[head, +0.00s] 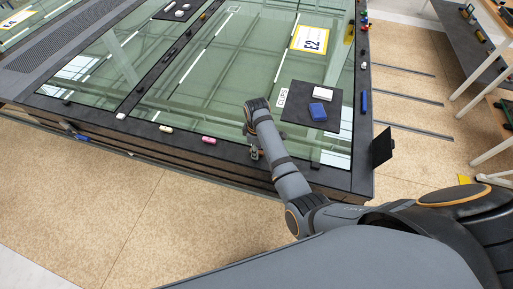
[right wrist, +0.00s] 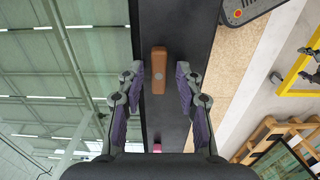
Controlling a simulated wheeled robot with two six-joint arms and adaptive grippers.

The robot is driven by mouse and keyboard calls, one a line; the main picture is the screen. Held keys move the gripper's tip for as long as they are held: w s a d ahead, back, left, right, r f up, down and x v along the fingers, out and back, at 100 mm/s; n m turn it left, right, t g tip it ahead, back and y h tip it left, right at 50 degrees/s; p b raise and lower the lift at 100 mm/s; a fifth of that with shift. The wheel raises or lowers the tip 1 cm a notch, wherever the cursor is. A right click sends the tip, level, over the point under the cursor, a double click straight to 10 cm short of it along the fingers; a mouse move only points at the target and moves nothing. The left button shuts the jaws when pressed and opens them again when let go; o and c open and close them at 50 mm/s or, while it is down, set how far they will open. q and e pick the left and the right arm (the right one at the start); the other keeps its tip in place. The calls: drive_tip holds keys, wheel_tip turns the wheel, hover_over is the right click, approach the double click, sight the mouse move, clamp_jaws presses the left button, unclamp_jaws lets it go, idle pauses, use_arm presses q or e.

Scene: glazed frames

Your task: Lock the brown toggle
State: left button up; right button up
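The brown toggle (right wrist: 158,72) is an oblong block on the dark frame bar in the right wrist view. It lies lengthwise along the bar. My right gripper (right wrist: 160,76) is open, with one finger on each side of the toggle and a gap on both sides. I cannot tell how far the fingertips are above the bar. In the head view my right gripper (head: 256,153) is over the near edge of the glazed frame (head: 230,160) and mostly hides the toggle. My left gripper is not in view.
A pink toggle (head: 208,140) and a cream toggle (head: 166,129) sit on the same near bar, to the left. A dark mat (head: 295,112) with a blue block (head: 318,112) and a white block (head: 308,92) lies on the glass. A dark panel (head: 382,147) stands at the right corner.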

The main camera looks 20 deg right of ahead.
drive_tip(key=c, duration=0.5)
drive_tip(key=shift+w, duration=0.1)
clamp_jaws()
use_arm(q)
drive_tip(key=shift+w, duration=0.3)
